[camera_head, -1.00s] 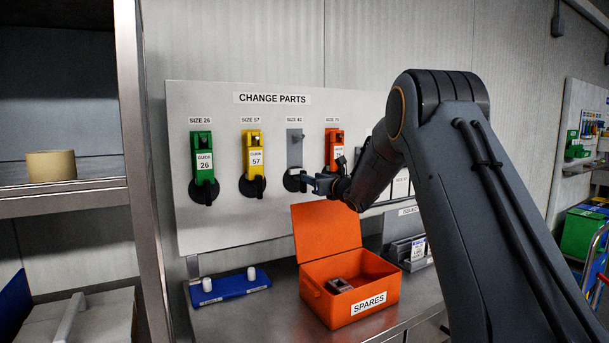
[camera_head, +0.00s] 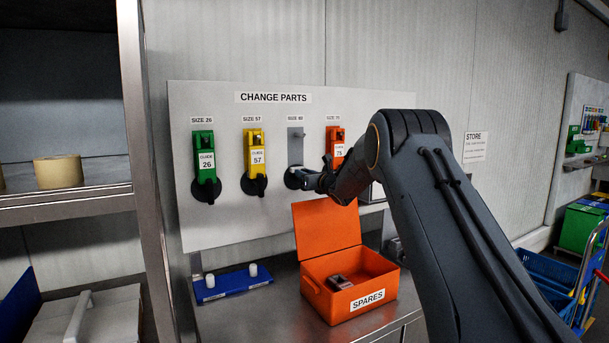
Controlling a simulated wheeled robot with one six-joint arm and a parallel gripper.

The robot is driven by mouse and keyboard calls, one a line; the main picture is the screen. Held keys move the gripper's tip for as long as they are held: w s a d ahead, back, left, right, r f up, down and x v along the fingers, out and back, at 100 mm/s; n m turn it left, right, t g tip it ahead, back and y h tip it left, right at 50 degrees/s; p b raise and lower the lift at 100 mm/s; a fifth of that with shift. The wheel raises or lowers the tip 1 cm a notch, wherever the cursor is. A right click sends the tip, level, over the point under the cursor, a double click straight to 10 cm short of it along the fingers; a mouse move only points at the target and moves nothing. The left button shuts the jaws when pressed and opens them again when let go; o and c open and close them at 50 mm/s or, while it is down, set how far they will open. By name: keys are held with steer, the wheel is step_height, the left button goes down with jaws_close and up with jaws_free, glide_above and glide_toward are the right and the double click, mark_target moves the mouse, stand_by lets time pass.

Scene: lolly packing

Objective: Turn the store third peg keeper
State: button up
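The change parts board (camera_head: 225,225) hangs on the wall with several peg positions. Under the third label the grey peg plate (camera_head: 296,146) carries no guide. Its black round keeper (camera_head: 291,178) is at the plate's foot, partly hidden by my gripper (camera_head: 298,178). My gripper points left and is at or right in front of this keeper; contact and finger opening are too small to tell. A green guide (camera_head: 204,163), a yellow guide (camera_head: 255,155) and an orange guide (camera_head: 339,150) hang on the other pegs; my gripper and arm cover the orange one's lower part.
An open orange spares box (camera_head: 335,306) with a small part inside stands on the steel bench below. A blue tray (camera_head: 232,284) with two white pegs is left of it. A metal shelf post (camera_head: 140,150) stands at left.

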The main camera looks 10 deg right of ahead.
jaws_close()
steer(key=shift+b, duration=0.4)
steer(key=m+b, duration=0.2)
steer(key=b, duration=0.1)
steer(key=shift+w+d+f+m, duration=0.15)
steer(key=shift+d+m, duration=0.1)
steer(key=shift+m, duration=0.05)
steer(key=shift+d+m+b, duration=0.2)
steer(key=shift+m+b, duration=0.6)
steer(key=shift+d+m+b, duration=0.15)
steer(key=shift+m+b, duration=0.65)
steer(key=shift+o, duration=2.4)
jaws_free()
